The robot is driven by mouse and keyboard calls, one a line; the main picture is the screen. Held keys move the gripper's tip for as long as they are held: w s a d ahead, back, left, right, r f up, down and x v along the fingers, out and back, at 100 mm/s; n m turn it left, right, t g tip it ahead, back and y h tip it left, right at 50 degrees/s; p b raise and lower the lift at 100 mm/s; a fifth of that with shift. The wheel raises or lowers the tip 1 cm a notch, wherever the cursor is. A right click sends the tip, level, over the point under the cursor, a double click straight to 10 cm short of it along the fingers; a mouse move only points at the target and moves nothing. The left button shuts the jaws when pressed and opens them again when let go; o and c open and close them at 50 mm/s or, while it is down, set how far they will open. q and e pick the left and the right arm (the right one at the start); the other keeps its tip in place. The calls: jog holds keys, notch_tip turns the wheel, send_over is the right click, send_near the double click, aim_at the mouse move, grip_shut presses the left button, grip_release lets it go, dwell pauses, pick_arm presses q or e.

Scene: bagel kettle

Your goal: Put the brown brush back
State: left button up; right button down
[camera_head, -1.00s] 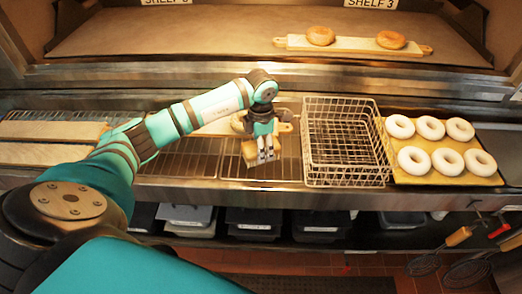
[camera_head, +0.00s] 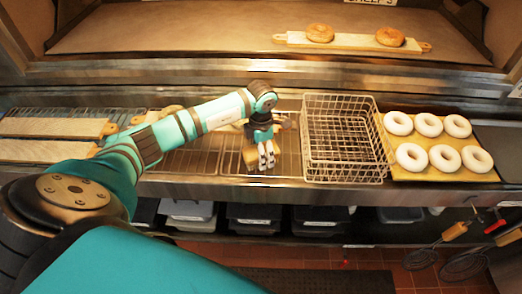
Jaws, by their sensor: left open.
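A light brown, block-like thing (camera_head: 250,158), which looks like the brush, lies on the wire rack of the counter, partly hidden behind my left gripper (camera_head: 267,162). My left gripper points down just to the right of it, with its fingers apart and nothing seen between them. I cannot tell whether the fingers touch it. My right gripper is not in view.
A wire basket (camera_head: 342,140) stands close to the right of my left gripper. Beyond it is a tray (camera_head: 440,174) with several pale bagels. A board (camera_head: 365,42) with two baked bagels lies on the shelf above. Wooden boards (camera_head: 50,128) lie at left.

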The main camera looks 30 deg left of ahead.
pick_arm(q)
jog(key=shift+r, duration=0.1)
jog(key=shift+r, duration=0.2)
notch_tip(320, 180, up, 12)
jog(key=b, duration=0.4)
jog(key=shift+f, duration=0.15)
jog(key=shift+c, duration=0.4)
dwell(0.7)
